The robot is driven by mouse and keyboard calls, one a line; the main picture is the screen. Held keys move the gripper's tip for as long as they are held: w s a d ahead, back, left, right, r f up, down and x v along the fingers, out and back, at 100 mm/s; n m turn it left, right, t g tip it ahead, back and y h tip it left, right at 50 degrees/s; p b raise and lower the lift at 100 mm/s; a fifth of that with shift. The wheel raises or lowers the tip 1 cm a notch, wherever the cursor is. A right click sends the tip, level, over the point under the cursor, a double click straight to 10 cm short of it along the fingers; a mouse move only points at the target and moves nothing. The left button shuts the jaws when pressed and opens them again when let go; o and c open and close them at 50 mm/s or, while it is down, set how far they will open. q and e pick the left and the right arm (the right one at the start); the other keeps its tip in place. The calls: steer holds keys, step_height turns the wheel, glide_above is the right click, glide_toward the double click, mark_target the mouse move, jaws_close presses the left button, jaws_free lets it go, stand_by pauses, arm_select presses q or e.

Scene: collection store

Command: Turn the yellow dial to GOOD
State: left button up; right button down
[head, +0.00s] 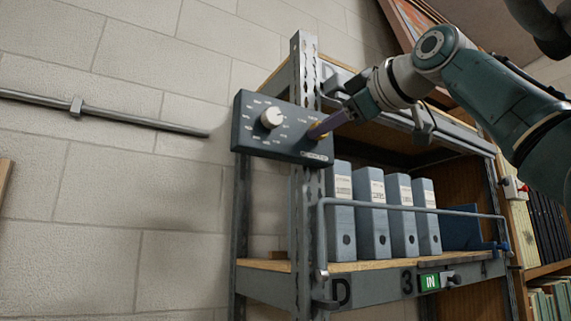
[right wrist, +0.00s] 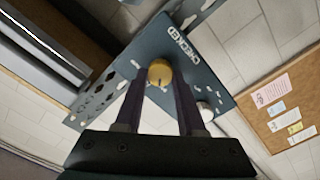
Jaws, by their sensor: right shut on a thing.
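The yellow dial (head: 314,131) sits on the right part of a dark blue-grey box (head: 285,146) fixed to the shelf's front post. In the head view it is mostly hidden by the fingers of my right gripper (head: 322,130). The right wrist view shows the yellow dial (right wrist: 160,72) between the two fingertips of the right gripper (right wrist: 160,82), which is shut on it. A dark pointer mark shows on its face. "CHECKED" can be read on the box in the wrist view; the dial's other labels are too small to read. My left gripper is not in view.
A larger white dial (head: 271,117) is left of the yellow one on the same box. Below stand several grey-blue binders (head: 372,215) behind a metal rail (head: 420,209). A green IN sign (head: 430,282) is on the shelf edge. A pipe (head: 120,112) runs along the wall.

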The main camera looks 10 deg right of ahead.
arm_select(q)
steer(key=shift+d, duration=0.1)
arm_select(e)
steer(key=shift+n, duration=0.7)
steer(key=c, duration=0.5)
jaws_free()
